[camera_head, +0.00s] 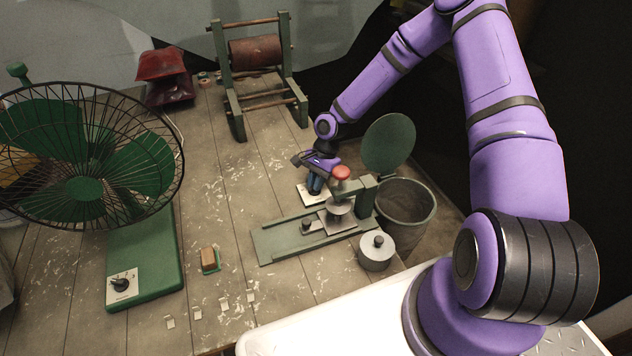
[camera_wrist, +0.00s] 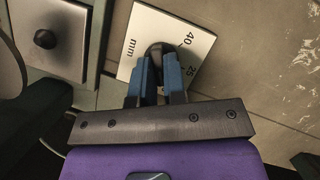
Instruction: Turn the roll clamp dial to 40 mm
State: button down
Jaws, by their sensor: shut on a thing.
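The roll clamp dial is a dark round knob (camera_wrist: 156,47) on a white scale plate (camera_wrist: 150,22). The plate carries the marks "mm", "40" and "25", with 40 to the right of the knob and 25 further down. My gripper (camera_wrist: 158,66) has its two blue fingers shut on the knob from either side. I cannot make out where the knob points. In the head view my gripper (camera_head: 315,184) reaches down onto the scale plate (camera_head: 304,196), beside the green clamp frame, and hides the knob.
A green press with a red knob (camera_head: 341,172) stands close right of my gripper. A metal bin (camera_head: 405,212) and a lidded weight (camera_head: 376,254) lie further right. A green fan (camera_head: 85,190) with its own dial (camera_head: 121,284) fills the left. A roller stand (camera_head: 255,52) is behind.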

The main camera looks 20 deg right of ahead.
jog(key=shift+n, duration=0.3)
jog(key=n+h, duration=0.1)
jog(key=n, duration=0.1)
jog(key=n+g, duration=0.1)
jog(key=n, duration=0.2)
jog(key=shift+w+a+n+h, duration=0.2)
jog(key=shift+n+h, duration=0.1)
jog(key=shift+h, duration=0.1)
jog(key=n+h, duration=0.1)
jog(key=n, duration=0.2)
jog(key=n+g+h, duration=0.1)
jog(key=n, duration=0.2)
jog(key=shift+a, duration=0.15)
jog(key=n+h, duration=0.1)
jog(key=n, duration=0.2)
jog(key=n+h, duration=0.1)
jog(key=n, duration=0.2)
jog(key=shift+s+a+n+t+h, duration=0.1)
jog(key=shift+a+n+t+h, duration=0.1)
jog(key=shift+n+t+h, duration=0.15)
jog(key=shift+s+n+t+h, duration=0.1)
jog(key=shift+n+t+h, duration=0.3)
jog(key=shift+n, duration=0.9)
jog(key=shift+s+n+t+h, duration=0.1)
jog(key=shift+n+t+h, duration=0.25)
jog(key=shift+n, duration=0.9)
jog(key=c, duration=1.2)
grip_release()
jog(key=shift+w+a, duration=0.1)
